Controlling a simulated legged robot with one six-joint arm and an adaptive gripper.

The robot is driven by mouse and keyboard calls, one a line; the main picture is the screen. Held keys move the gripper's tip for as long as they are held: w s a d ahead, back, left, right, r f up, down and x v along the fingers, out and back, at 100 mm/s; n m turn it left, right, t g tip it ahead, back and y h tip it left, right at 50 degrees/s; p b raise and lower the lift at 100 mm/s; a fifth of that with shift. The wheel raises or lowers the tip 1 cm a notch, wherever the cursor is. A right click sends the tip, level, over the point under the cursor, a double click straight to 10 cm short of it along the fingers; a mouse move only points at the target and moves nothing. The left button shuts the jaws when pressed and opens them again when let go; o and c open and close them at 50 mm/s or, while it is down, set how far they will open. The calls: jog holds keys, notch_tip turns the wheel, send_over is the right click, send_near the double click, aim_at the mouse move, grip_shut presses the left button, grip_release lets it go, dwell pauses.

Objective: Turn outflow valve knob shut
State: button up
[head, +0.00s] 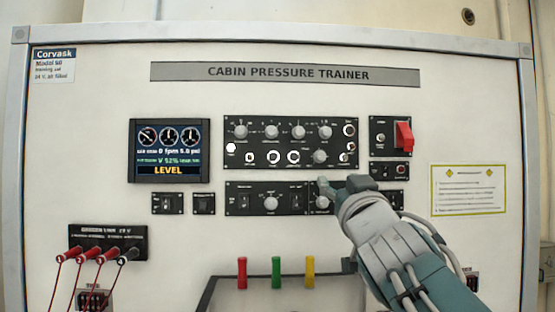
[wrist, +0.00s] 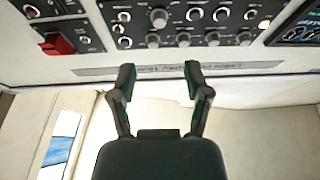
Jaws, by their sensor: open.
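The lower black panel (head: 283,211) carries a grey knob (head: 270,203) between two switches. A second grey knob (head: 322,202) sits to its right, partly beside my gripper. The labels are too small to read, so I cannot tell which is the outflow valve knob. My gripper (head: 341,186) is in front of the panel at the lower right, its fingers near the second knob. In the wrist view my gripper (wrist: 158,73) is open, with nothing between its fingers. That view is upside down and shows the upper panel's knobs (wrist: 158,17) beyond the fingertips.
The display (head: 171,151) reads LEVEL and shows a valve line of about 52%. A red switch guard (head: 404,136) sits right of the upper knob panel (head: 290,142). Red, green and yellow handles (head: 276,272) stand below.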

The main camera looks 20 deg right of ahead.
aim_at(321, 156)
jog(key=x, duration=1)
jog(key=shift+w+r, duration=0.25)
jog(key=shift+w, duration=0.1)
grip_shut()
